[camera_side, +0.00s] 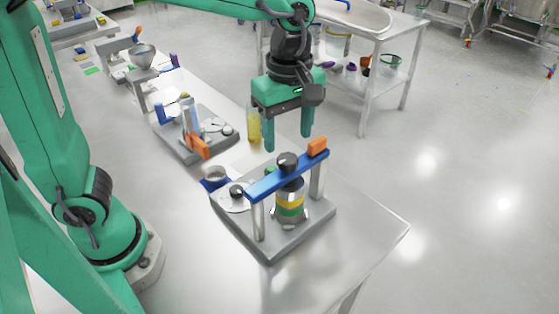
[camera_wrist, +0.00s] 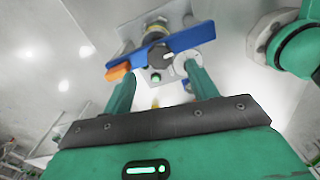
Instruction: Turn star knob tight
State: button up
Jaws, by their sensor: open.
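The black star knob (camera_side: 288,160) sits on top of a blue crossbar (camera_side: 262,183) held up by two metal posts. Under the bar stands a metal canister with yellow and green bands (camera_side: 290,208). My gripper (camera_side: 287,142) is open and empty, pointing down above and slightly behind the knob, apart from it. In the wrist view the dark knob (camera_wrist: 160,55) appears on the blue bar (camera_wrist: 195,38), between and beyond the green fingertips (camera_wrist: 158,75). Its exact turn angle cannot be told.
The press stands on a grey base plate (camera_side: 271,247). An orange block (camera_side: 318,146) tops the bar's right end. A white disc with a black knob (camera_side: 237,192) is beside it. A yellow cylinder (camera_side: 254,125) stands behind. The table's right corner is clear.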

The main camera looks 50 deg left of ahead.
aim_at(287, 158)
jog(key=shift+f, duration=2.45)
jog(key=c, duration=1)
